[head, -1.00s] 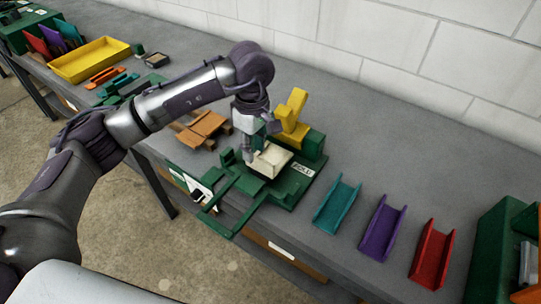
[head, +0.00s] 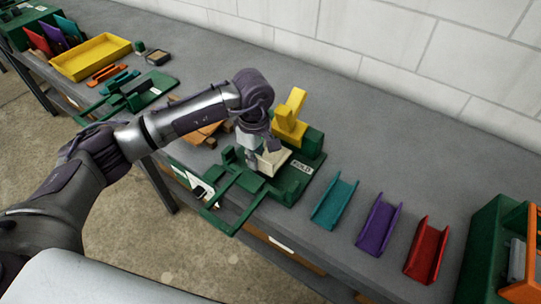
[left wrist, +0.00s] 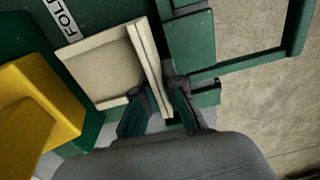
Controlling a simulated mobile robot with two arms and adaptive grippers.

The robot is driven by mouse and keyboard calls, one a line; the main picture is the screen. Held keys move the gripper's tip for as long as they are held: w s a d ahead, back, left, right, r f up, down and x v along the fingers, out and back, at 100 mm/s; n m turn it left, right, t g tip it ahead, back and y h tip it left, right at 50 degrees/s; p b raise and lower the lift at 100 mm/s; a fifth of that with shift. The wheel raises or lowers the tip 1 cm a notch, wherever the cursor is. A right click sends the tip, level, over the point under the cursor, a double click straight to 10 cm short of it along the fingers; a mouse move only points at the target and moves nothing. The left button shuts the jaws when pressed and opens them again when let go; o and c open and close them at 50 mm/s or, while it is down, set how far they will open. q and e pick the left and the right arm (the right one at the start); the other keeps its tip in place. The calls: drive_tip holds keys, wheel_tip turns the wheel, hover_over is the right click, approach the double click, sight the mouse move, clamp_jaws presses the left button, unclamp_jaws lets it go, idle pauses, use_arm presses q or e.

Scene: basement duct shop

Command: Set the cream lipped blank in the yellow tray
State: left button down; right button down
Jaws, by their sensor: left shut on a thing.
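The cream lipped blank (head: 275,161) lies on the green folding jig (head: 292,187) labelled FOLD. In the left wrist view it is a flat cream plate (left wrist: 103,66) with a raised lip along its right side. My left gripper (head: 254,157) is shut on that lip, one finger on each side, as the left wrist view (left wrist: 157,95) shows. The fingers partly hide the blank in the head view. The yellow tray (head: 92,57) stands far off at the back left of the bench and looks empty. My right gripper is not in view.
A yellow block (head: 290,122) stands on the jig behind the blank. Teal (head: 334,202), purple (head: 379,223) and red (head: 427,250) channels lie to the right. Brown pieces (head: 205,132) and another green fixture (head: 135,92) lie between jig and tray. A wall runs behind the bench.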

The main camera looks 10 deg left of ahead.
use_arm(q)
drive_tip(key=shift+r, duration=0.15)
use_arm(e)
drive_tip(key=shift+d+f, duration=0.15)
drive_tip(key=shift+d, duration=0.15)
